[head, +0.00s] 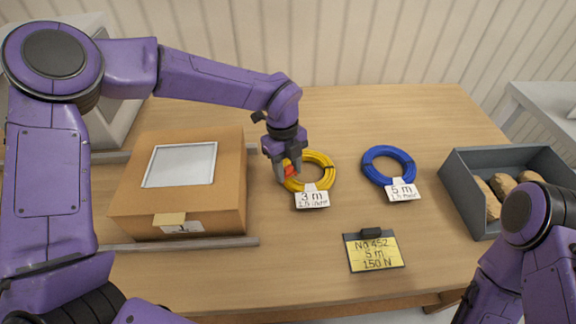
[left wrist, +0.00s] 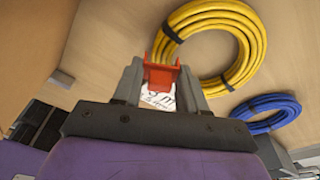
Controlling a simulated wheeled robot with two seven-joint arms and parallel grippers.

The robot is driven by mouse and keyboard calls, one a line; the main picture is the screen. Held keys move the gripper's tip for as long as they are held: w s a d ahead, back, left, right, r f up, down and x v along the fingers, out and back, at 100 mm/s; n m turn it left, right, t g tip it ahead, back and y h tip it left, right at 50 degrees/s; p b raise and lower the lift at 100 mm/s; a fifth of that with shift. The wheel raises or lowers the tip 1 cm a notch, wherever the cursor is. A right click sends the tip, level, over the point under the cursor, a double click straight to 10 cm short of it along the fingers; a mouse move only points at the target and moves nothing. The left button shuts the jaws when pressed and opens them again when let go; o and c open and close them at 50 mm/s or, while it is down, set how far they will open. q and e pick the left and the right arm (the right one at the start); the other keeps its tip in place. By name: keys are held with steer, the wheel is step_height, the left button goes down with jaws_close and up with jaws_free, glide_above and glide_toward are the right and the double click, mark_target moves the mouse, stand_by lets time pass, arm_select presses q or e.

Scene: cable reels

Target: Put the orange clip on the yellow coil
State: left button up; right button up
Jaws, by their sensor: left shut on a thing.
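The yellow coil (head: 318,162) lies flat on the table with a white "3 m" tag at its front. It also shows in the left wrist view (left wrist: 255,45). My left gripper (head: 284,172) is at the coil's left edge, pointing down. It is shut on the orange clip (head: 290,169), which shows red-orange between the fingers in the left wrist view (left wrist: 161,76). There the clip appears at the near side of the coil's ring; whether it touches the coil I cannot tell. My right arm shows at the lower right, but its gripper is out of view.
A blue coil (head: 376,174) with a "5 m" tag lies to the right. A cardboard box (head: 130,208) stands left of my gripper. A grey bin (head: 466,200) holds brown lumps. The table between box and card is clear.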

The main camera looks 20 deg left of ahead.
arm_select(q)
steer(key=shift+f, duration=0.1)
stand_by(0.3)
steer(key=shift+f+b, duration=0.45)
steer(key=shift+f, duration=0.1)
steer(key=shift+f, duration=0.15)
steer(key=shift+f+b, duration=0.4)
steer(key=shift+b, duration=0.05)
steer(key=shift+s+f, duration=0.1)
steer(key=shift+f, duration=0.05)
stand_by(0.4)
steer(key=o, duration=1.1)
